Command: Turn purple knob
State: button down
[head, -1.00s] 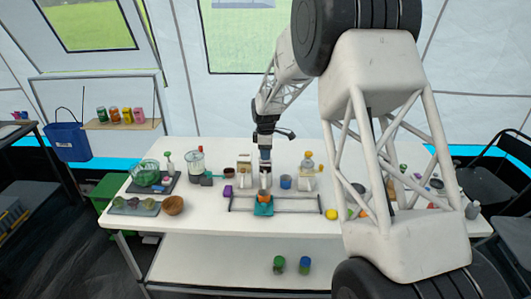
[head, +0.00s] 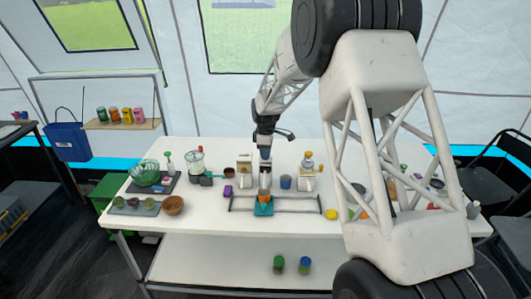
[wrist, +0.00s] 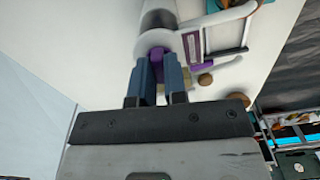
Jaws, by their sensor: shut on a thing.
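The purple knob (wrist: 157,58) shows in the wrist view at the near end of a white appliance (wrist: 172,45), between my two dark blue fingertips. My gripper (wrist: 160,72) is shut on it. The fingers hide part of its sides, so its turn angle cannot be told. In the head view my gripper (head: 265,153) points down at the middle of the white table, just above the small appliance in the centre (head: 265,178). The knob is too small to make out in that view.
An orange item sits on a teal stand (head: 264,209) in front. A blue cup (head: 285,182) stands at the right, with another machine (head: 307,172) beyond. A purple block (head: 228,191) lies at the left. The table front (head: 200,226) is mostly clear.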

jog(key=m, duration=0.3)
jog(key=shift+m, duration=0.4)
jog(key=m, duration=0.4)
jog(key=shift+m, duration=0.3)
jog(key=m, duration=0.4)
jog(key=shift+m, duration=2.1)
jog(key=c, duration=1.2)
grip_release()
jog(key=shift+o, duration=0.2)
jog(key=shift+r, duration=0.15)
jog(key=shift+r, duration=3.8)
